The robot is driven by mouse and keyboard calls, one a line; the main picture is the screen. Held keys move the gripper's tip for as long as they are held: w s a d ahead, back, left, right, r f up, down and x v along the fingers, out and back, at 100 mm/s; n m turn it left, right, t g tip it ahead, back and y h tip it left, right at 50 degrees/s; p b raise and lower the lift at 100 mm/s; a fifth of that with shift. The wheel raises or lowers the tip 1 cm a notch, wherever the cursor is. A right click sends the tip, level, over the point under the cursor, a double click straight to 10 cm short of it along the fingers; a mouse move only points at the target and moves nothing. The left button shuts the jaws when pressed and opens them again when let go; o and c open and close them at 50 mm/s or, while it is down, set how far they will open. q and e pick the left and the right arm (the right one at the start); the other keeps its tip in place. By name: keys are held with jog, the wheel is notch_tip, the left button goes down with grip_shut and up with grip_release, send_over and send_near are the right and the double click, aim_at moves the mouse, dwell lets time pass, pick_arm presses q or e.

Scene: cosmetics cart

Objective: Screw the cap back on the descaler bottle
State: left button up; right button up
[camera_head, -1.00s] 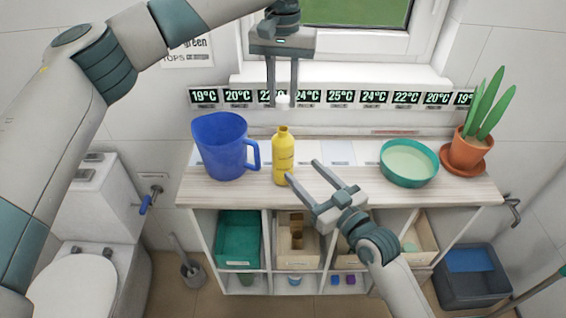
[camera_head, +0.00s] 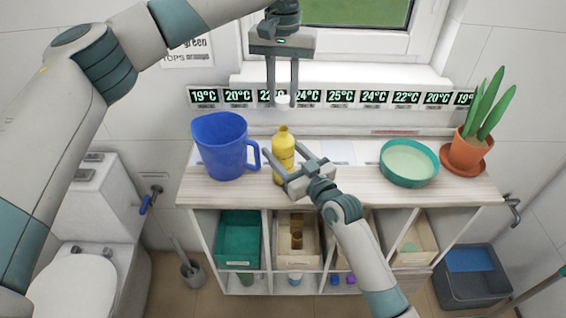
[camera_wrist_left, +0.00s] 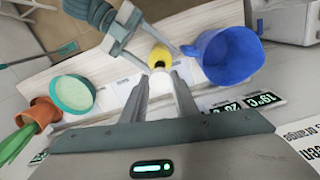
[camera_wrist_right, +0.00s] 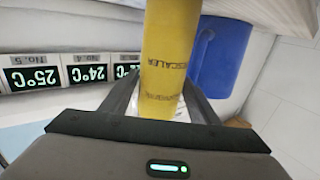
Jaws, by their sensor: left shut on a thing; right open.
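The yellow descaler bottle (camera_head: 283,160) stands upright on the wooden top of the cart, its neck open. My left gripper (camera_head: 283,100) is above it, shut on the small white cap (camera_head: 283,101), which hangs in the air apart from the bottle. In the left wrist view the cap (camera_wrist_left: 160,66) shows between the fingertips, with the bottle (camera_wrist_left: 160,54) beyond. My right gripper (camera_head: 284,163) is open, with its fingers on either side of the bottle. In the right wrist view the bottle (camera_wrist_right: 170,60) stands between the open fingers; I cannot tell whether they touch it.
A blue jug (camera_head: 220,148) stands close to the left of the bottle, its handle near my right gripper. A green bowl (camera_head: 408,165) and a potted plant (camera_head: 467,150) stand on the right. A row of temperature displays (camera_head: 340,97) runs behind. The top between bottle and bowl is mostly clear.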

jog(key=c, duration=1.3)
pick_arm(q)
send_over(283, 129)
jog(key=shift+s+f, duration=0.1)
jog(key=shift+f, duration=2.35)
pick_arm(e)
jog(key=shift+o, duration=0.3)
pick_arm(q)
jog(key=shift+f, duration=0.15)
jog(key=shift+f, duration=0.75)
jog(key=shift+f, duration=0.55)
